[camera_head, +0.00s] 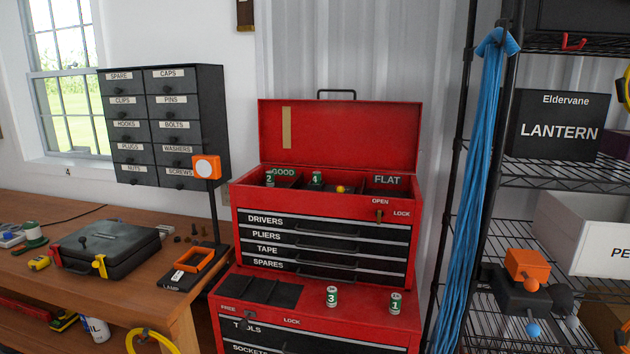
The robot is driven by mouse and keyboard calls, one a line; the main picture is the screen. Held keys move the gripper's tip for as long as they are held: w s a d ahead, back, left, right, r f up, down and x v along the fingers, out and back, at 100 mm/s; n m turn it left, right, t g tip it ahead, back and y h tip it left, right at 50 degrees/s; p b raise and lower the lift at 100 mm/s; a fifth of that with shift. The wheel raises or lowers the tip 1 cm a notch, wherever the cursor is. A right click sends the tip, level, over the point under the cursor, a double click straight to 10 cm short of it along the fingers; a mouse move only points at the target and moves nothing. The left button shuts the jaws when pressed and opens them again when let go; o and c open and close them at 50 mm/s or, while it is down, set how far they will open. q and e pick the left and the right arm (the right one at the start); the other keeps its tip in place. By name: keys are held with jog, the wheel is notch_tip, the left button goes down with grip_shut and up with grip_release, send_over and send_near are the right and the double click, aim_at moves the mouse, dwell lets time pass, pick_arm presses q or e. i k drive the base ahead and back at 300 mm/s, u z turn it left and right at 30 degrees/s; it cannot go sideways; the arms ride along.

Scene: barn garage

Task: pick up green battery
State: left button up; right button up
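Several green-and-white batteries are in the head view. Battery 3 (332,297) and battery 1 (396,303) stand upright on the red top of the lower tool chest (360,320), toward its right side. Battery 2 (269,180) and battery 4 (316,179) are in the open top tray of the upper red toolbox (326,207), battery 2 by the GOOD label. Their lower parts are hidden by the tray's front wall. Neither of my grippers is in view.
Black pads (262,290) lie on the chest's left part. The toolbox lid (340,135) is raised. The wooden bench (110,290) at left holds a black case (105,247) and an orange tray (195,261). A wire shelf (550,175) and blue straps (475,190) stand at right.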

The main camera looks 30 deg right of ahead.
aim_at(316, 175)
jog(key=k, duration=0.55)
jog(key=u, duration=0.2)
jog(key=i, duration=0.9)
jog(key=z, duration=0.7)
jog(key=i, duration=0.8)
jog(key=z, duration=0.95)
